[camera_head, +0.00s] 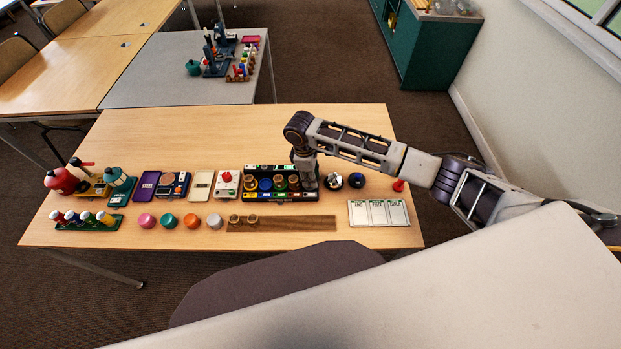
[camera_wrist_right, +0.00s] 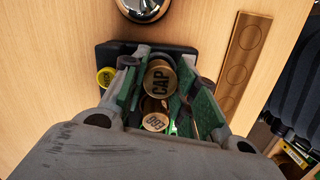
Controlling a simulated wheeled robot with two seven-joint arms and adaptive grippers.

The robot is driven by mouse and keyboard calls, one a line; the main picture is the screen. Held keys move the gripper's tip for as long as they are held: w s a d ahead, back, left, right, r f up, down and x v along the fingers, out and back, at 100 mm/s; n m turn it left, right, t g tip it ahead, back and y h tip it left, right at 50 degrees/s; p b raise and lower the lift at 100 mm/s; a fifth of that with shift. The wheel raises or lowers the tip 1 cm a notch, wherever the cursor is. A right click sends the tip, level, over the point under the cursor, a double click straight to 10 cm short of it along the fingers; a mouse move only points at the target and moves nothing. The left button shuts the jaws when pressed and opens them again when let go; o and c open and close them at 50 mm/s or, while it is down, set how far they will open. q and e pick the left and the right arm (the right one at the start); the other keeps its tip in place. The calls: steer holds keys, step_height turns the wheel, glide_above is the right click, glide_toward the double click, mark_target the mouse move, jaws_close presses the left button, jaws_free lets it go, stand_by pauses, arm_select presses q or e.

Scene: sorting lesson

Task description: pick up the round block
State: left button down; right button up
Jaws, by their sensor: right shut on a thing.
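My right gripper (camera_head: 308,182) reaches down at the right end of a dark rack (camera_head: 262,198) on the wooden table. In the right wrist view, its green-padded fingers (camera_wrist_right: 160,88) are shut on a brass round block marked CAP (camera_wrist_right: 159,78). The block is over or in the rack (camera_wrist_right: 183,55); I cannot tell if it is lifted clear. Another brass round piece (camera_wrist_right: 155,122) shows just below it. In the head view the gripper hides the held block. Several round pieces, one of them blue (camera_head: 265,184), stand in the rack. My left gripper is not in view.
A brown wooden strip with round recesses (camera_head: 295,223) lies in front of the rack, two brass pieces at its left end. A shiny round object (camera_head: 333,181) stands close right of the gripper. White cards (camera_head: 378,213) lie right. Bare table lies behind the rack.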

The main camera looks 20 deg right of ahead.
step_height(320, 180, up, 9)
stand_by(0.5)
stand_by(0.5)
